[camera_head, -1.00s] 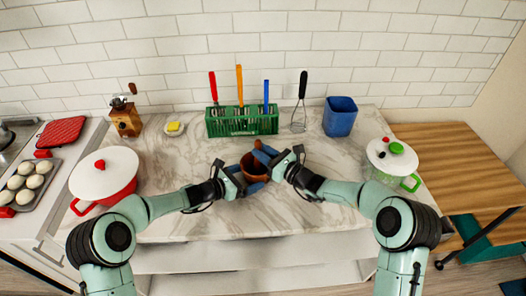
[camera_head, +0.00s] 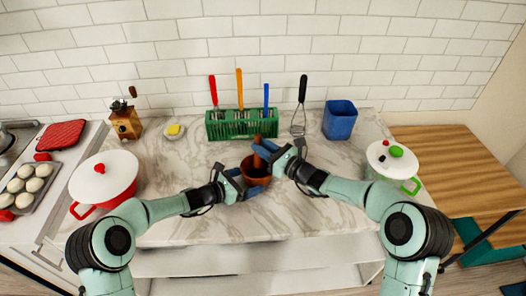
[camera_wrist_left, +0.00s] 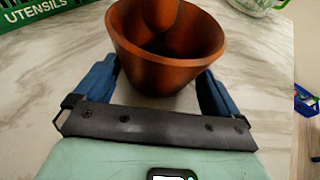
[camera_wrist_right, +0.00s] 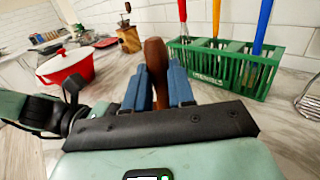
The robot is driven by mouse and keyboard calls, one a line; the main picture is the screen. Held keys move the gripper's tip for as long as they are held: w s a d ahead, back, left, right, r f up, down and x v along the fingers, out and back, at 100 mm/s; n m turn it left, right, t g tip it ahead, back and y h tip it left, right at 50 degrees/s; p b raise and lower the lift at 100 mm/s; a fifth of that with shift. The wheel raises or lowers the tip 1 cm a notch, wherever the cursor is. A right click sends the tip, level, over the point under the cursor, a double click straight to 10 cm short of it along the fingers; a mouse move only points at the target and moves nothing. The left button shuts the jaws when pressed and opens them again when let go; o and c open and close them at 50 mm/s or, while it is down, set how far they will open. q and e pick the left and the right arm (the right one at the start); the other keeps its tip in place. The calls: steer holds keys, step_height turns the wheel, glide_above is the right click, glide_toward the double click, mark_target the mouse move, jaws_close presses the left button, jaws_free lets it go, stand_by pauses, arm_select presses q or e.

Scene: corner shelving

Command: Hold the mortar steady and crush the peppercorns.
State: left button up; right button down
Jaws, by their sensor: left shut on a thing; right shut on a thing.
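The brown mortar (camera_head: 252,180) stands on the marble counter in front of the green rack. It also shows in the left wrist view (camera_wrist_left: 160,68), upright. My left gripper (camera_head: 238,189) is shut on the mortar, with one blue finger on each side of its wall. The brown wooden pestle (camera_wrist_right: 157,75) stands with its lower end inside the mortar. My right gripper (camera_head: 264,151) is shut on the pestle, its blue fingers on both sides of the shaft. Peppercorns are not visible; the mortar's floor is hidden by the pestle and walls.
A green utensil rack (camera_head: 241,123) stands behind the mortar.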

arm_select(q)
steer(key=shift+r, duration=0.1)
arm_select(e)
step_height(320, 180, up, 5)
steer(key=shift+f, duration=0.1)
stand_by(0.5)
arm_select(q)
steer(key=o, duration=0.4)
steer(key=v, duration=1.1)
steer(key=shift+s+a+r, duration=0.2)
steer(key=shift+s+a, duration=0.1)
steer(key=shift+a, duration=0.05)
